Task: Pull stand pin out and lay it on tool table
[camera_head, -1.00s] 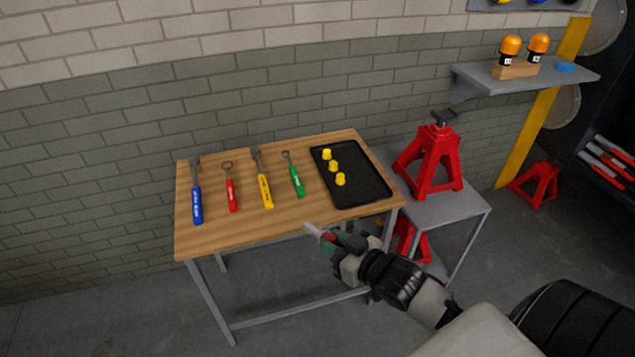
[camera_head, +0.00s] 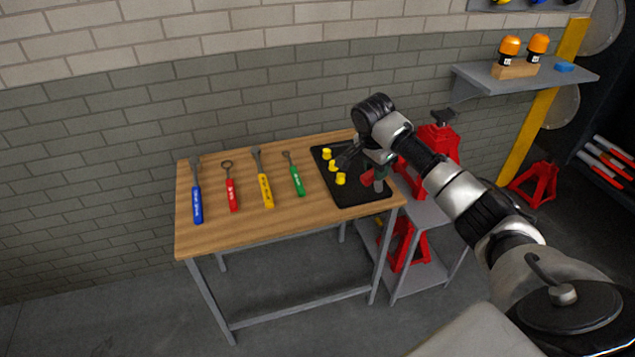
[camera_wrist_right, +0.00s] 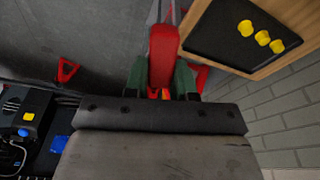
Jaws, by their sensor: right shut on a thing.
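My right gripper (camera_head: 374,173) is shut on the stand pin, whose red handle (camera_wrist_right: 163,55) sits between the green fingertips in the right wrist view. In the head view the pin's grey shaft (camera_head: 379,185) hangs below the fingers, in front of the tray's right part. The tool table (camera_head: 250,232) has a wooden top and stands left of the gripper. In the wrist view the pin shows beside the table edge, apart from the top. The red jack stand (camera_head: 440,135) is partly hidden behind my right arm. My left gripper is out of view.
Several hand tools lie in a row on the table, from a blue wrench (camera_head: 197,195) to a green-handled tool (camera_head: 296,178). A black tray (camera_head: 350,200) with yellow caps (camera_head: 340,179) covers the right end. The front strip of the top is bare.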

